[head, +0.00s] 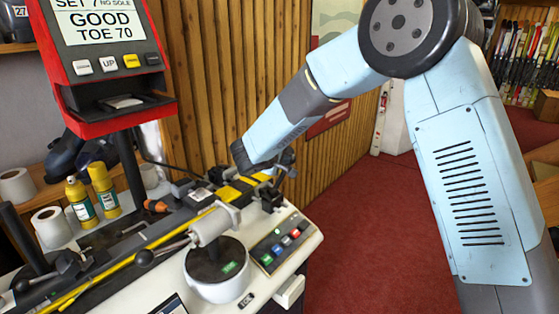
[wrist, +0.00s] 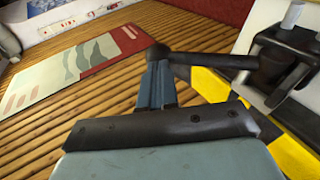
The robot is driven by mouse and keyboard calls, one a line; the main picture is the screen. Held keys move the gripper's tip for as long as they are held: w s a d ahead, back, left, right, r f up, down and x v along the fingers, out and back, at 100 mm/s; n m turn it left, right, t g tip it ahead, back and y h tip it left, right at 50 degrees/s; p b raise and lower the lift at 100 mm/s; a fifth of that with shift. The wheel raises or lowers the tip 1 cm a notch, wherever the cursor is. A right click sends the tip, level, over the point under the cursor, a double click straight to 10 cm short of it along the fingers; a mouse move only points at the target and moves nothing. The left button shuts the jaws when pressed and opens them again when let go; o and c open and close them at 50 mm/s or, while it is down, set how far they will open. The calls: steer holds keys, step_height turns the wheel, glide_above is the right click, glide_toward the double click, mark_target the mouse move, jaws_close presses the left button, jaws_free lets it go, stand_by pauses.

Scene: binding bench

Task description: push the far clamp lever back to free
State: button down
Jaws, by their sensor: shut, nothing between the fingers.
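In the wrist view the far clamp lever (wrist: 215,61) is a dark rod with a round knob at its left end. It runs nearly level across the picture to the dark far clamp (wrist: 278,62) at the right. My gripper (wrist: 158,68) is shut and empty, its blue fingers side by side. The fingertips are right at the knob; I cannot tell whether they touch it. In the head view my gripper (head: 287,158) is over the bench's far end, above the far clamp (head: 269,196). My arm and wrist hide part of the lever there.
The near clamp lever (head: 146,257) has a black ball knob. A white cylinder (head: 211,226), a button panel (head: 280,246) and a red display unit (head: 108,50) are on the bench. A slatted wood wall (head: 220,80) stands behind. Red carpet (head: 370,230) lies open at the right.

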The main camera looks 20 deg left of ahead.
steer(key=shift+w+d+f, duration=0.1)
steer(key=shift+w+f, duration=0.15)
steer(key=shift+w, duration=0.2)
steer(key=shift+w+d+f+g+y, duration=0.15)
steer(key=shift+w+d+f+g, duration=0.05)
steer(key=shift+w+g, duration=0.2)
steer(key=shift+w+d+f+g+y, duration=0.15)
steer(key=shift+w+f+g, duration=0.1)
steer(key=shift+g, duration=0.15)
steer(key=v, duration=1.4)
steer(key=shift+s+a, duration=0.15)
steer(key=shift+a, duration=0.05)
steer(key=shift+f, duration=0.1)
